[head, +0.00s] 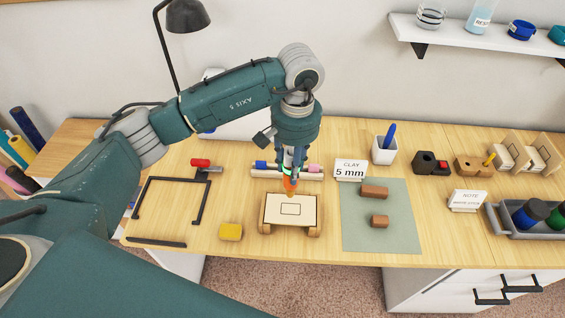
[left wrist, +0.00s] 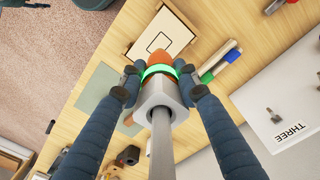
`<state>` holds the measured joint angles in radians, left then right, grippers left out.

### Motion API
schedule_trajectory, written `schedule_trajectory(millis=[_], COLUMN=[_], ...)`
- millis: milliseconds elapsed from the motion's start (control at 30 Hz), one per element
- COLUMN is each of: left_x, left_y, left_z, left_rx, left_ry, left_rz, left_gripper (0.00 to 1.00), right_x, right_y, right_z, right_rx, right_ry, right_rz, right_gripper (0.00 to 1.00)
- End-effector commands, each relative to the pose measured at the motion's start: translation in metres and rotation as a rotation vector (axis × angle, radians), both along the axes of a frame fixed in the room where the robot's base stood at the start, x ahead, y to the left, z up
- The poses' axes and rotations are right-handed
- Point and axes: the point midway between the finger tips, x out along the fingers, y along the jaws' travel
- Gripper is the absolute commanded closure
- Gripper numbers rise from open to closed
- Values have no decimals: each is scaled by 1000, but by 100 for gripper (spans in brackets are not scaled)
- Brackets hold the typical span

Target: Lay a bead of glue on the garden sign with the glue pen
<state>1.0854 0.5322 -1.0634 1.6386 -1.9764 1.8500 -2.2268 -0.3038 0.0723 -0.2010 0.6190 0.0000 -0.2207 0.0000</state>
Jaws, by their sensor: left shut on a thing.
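The garden sign (head: 276,213) is a cream board with a dark rectangle outline, lying flat on a wooden stand near the table's front edge. It also shows at the top of the left wrist view (left wrist: 178,32). My left gripper (head: 289,172) is shut on the glue pen (head: 290,186), which has a grey body, a glowing green band and an orange nose. In the left wrist view the fingers (left wrist: 159,82) clasp the pen (left wrist: 160,112) from both sides. The pen points down at the sign's far edge. Its tip is too small to tell touching from hovering. My right gripper is out of view.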

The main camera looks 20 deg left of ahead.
Motion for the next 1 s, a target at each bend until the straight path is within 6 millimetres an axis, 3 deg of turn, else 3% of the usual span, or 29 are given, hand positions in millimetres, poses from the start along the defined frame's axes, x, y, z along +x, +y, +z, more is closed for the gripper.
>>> schedule_trajectory(millis=[600, 1000], left_x=[0, 0], left_y=[-1, -1], left_z=[-53, -59], left_rx=[0, 0], left_ry=[1, 0], left_rz=[-1, -1], left_gripper=[93, 93], right_x=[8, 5], right_y=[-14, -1], right_z=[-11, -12], right_rx=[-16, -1], right_ry=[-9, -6], right_rz=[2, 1], right_gripper=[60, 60])
